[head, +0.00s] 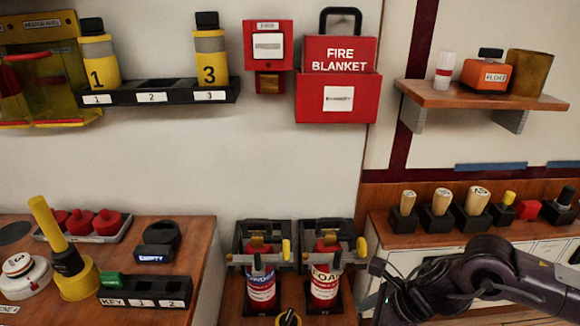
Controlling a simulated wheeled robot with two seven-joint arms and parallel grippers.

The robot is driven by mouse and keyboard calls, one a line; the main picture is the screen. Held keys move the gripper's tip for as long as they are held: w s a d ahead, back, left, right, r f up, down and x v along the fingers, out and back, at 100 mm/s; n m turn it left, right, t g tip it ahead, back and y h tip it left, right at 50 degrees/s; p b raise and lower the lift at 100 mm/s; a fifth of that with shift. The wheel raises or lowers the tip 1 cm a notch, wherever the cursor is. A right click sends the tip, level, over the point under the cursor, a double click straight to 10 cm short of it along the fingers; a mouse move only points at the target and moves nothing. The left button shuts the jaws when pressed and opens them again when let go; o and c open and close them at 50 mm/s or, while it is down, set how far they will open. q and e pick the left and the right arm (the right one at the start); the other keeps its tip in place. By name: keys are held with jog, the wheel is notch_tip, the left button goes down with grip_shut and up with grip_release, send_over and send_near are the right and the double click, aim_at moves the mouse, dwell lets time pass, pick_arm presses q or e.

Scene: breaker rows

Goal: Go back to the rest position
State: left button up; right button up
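My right gripper (374,285) is at the lower right, on a dark arm that comes in from the right. It is beside the right-hand extinguisher labelled FOAM (324,284), above the front of the counter. Its two fingers look spread apart, with nothing seen between them. Whether a finger touches the extinguisher's holder I cannot tell. My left gripper is not in view.
A second extinguisher (261,285) stands left of the FOAM one. The right counter holds several wooden-handled tools (441,202) in black blocks. The left counter carries a yellow lever device (75,280) and a key rack (145,292). A shelf (480,97) juts out above right.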

jog(key=s+a+r+m+t+y, duration=0.1)
jog(key=a+r+m+t+y, duration=0.15)
jog(key=a+m, duration=0.5)
jog(key=s+a+r+m+t+y, duration=0.1)
jog(key=a+r+m+t, duration=0.3)
jog(key=a, duration=0.7)
jog(key=d+f+m+h, duration=0.25)
jog(key=d+m, duration=0.45)
jog(key=m, duration=0.6)
jog(key=d+f+m+h, duration=0.2)
jog(key=d+m+h, duration=0.3)
jog(key=m, duration=0.7)
jog(key=s+d+f+m+g+h, duration=0.2)
jog(key=s+d+f+m+g, duration=0.3)
jog(key=s+d+f+m, duration=0.45)
jog(key=s+d+f+g+p, duration=0.1)
jog(key=s+f, duration=0.1)
jog(key=f, duration=1.2)
jog(key=s+d+f+g+p, duration=0.1)
jog(key=d+f, duration=0.1)
jog(key=f, duration=1.1)
jog(key=s+d+f+g+p, duration=0.1)
jog(key=s+d+f, duration=0.2)
jog(key=s+f, duration=1.3)
jog(key=s, duration=0.3)
jog(key=shift+s+f+m, duration=0.25)
jog(key=shift+m, duration=0.05)
